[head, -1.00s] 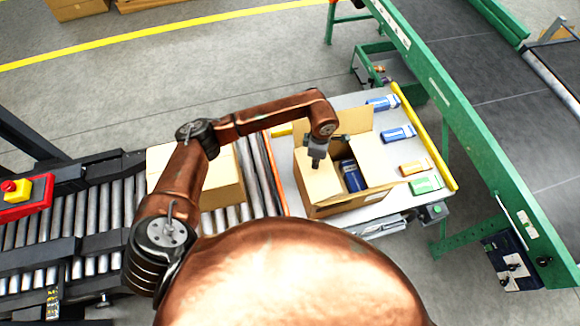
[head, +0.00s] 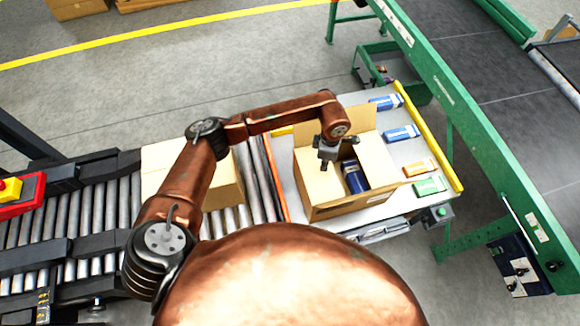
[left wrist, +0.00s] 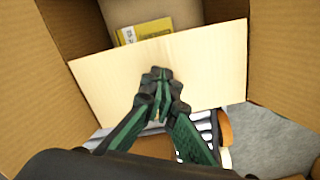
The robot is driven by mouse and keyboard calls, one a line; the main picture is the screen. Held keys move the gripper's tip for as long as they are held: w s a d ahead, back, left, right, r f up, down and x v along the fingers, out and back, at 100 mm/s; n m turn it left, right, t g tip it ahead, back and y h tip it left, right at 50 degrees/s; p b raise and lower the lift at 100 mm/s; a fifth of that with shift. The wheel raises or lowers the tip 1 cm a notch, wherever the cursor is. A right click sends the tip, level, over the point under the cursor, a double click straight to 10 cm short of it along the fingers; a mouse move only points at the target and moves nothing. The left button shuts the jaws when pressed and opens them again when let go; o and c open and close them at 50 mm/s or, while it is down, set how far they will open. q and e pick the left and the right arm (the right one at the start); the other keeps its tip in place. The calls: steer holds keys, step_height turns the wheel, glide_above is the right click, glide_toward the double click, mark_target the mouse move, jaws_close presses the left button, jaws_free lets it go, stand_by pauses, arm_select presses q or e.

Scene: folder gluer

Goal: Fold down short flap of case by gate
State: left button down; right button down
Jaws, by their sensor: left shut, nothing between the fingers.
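The open case (head: 348,208) stands on the light table beside the roller conveyor, with a blue pack (head: 354,177) inside. Its short flap (head: 318,188), on the roller side, leans inward over part of the opening. In the left wrist view this flap (left wrist: 205,62) is a pale panel across the middle, with a yellow item (left wrist: 145,31) inside the case beyond its edge. My left gripper (head: 324,163) is shut and empty at this flap; its fingertips (left wrist: 160,78) overlap the panel, and contact is hard to tell. My right gripper is out of view.
A second case (head: 222,185) sits on the rollers (head: 75,215) to the left. An orange strip (head: 274,190) runs between rollers and table. Several packs (head: 401,133) lie on the table's right side, along a yellow rail (head: 430,135). A green conveyor frame (head: 450,100) stands farther right.

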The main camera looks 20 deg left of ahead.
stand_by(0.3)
arm_select(q)
step_height(320, 180, up, 9)
steer(key=p, duration=0.4)
stand_by(0.3)
steer(key=shift+f, duration=0.15)
stand_by(1.5)
